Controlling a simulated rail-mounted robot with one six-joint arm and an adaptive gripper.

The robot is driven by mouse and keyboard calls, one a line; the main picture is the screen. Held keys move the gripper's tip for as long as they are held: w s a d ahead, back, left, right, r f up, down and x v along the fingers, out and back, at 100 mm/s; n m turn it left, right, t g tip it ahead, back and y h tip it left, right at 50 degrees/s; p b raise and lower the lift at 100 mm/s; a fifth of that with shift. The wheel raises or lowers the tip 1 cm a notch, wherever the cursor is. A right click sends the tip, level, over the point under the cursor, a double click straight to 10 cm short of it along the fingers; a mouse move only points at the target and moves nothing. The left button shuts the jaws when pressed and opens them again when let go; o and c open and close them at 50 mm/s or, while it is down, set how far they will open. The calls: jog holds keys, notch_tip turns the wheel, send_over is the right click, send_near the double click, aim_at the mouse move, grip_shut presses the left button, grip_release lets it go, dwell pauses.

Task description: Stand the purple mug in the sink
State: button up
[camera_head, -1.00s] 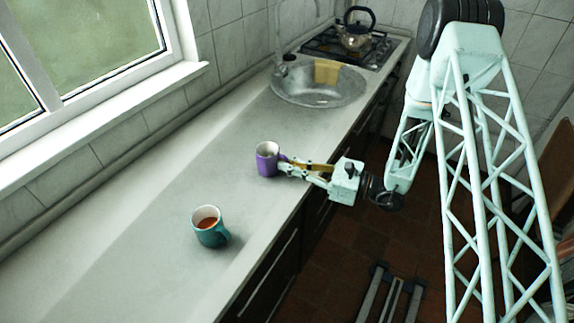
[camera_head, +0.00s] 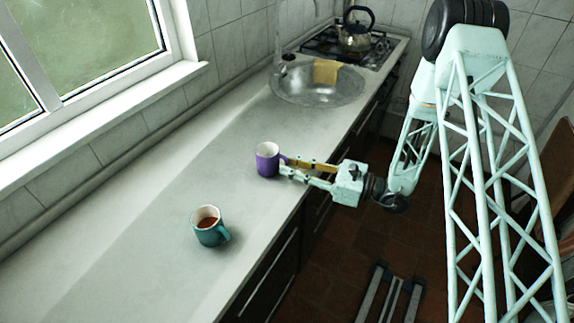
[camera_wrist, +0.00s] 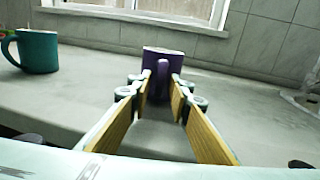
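The purple mug (camera_head: 267,162) stands upright on the counter and looks pale inside. In the wrist view the purple mug (camera_wrist: 153,65) is straight ahead, its handle towards me. My gripper (camera_head: 284,165) is open at the mug's right side. In the wrist view my gripper (camera_wrist: 158,90) has its two fingers on either side of the handle, with gaps showing; I cannot tell if either touches the mug.
A teal mug (camera_head: 210,232) with reddish-brown contents stands nearer on the counter (camera_head: 150,215). A kettle (camera_head: 355,35) sits on the stove behind the sink. A faucet stands at the sink's back left. The counter between purple mug and sink is clear.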

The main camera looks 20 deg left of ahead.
jog(key=s+d+p, duration=0.1)
jog(key=d, duration=1.1)
jog(key=shift+d, duration=0.15)
jog(key=shift+r, duration=0.1)
dwell(0.9)
jog(key=s+d+r+n+g+h, duration=0.2)
jog(key=s+r+n+g+h, duration=0.3)
jog(key=s+r, duration=0.6)
jog(key=s+d+r+n+g+h, duration=0.2)
jog(key=s+r+n, duration=0.4)
jog(key=s+r, duration=0.5)
jog(key=s+d+r+n+t+h, duration=0.4)
jog(key=s+d+r, duration=0.3)
jog(key=d, duration=0.4)
jog(key=s+d+r+n+t+h, duration=0.3)
jog(key=s+d+r+t+h, duration=0.2)
jog(key=d, duration=0.6)
jog(key=s+r+h, duration=0.2)
jog(key=s+r, duration=0.1)
jog(key=s, duration=0.1)
jog(key=shift+d+n, duration=0.4)
